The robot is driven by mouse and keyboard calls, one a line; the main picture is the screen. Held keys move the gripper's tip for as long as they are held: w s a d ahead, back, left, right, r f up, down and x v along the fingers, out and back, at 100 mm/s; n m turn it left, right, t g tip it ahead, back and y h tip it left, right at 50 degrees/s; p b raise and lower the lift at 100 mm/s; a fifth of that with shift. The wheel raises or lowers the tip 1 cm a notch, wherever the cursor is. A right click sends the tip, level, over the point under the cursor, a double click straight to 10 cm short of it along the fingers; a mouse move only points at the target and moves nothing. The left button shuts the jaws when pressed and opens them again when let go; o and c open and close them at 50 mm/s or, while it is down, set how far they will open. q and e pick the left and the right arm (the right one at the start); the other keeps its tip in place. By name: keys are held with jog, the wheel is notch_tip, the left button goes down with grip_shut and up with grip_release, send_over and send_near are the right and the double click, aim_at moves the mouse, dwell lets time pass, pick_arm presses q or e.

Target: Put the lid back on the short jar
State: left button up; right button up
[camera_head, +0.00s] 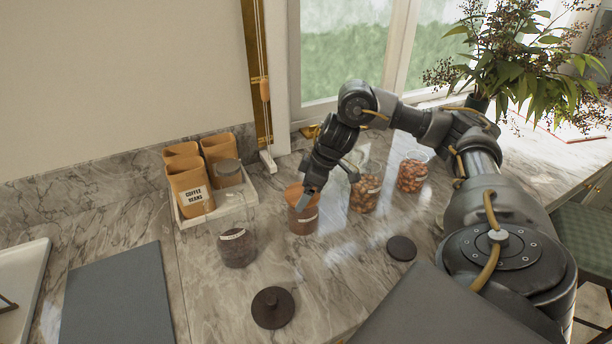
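My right gripper (309,196) reaches in from the right and points down at a glass jar of brown contents (303,219) with an orange-brown top. Its fingertips overlap the jar's right rim; I cannot tell if they touch it or are closed. A glass jar with dark contents (238,250) stands front left of it, with no lid visible on it. A dark round lid with a knob (272,307) lies on the counter in front. A second dark disc, likely a lid (401,248), lies to the right. Which jar is the short one is unclear. My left gripper is out of view.
Two jars of reddish-brown pieces (364,193) (412,174) stand behind to the right. A grey board (117,300) lies left. A leafy plant (520,65) stands back right. Marble counter is clear around the lids.

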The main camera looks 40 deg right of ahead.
jog(key=shift+p, duration=0.35)
dwell(0.6)
jog(key=o, duration=0.8)
jog(key=shift+o, duration=0.2)
notch_tip(320, 180, up, 7)
jog(key=p, duration=0.8)
grip_shut()
dwell(0.5)
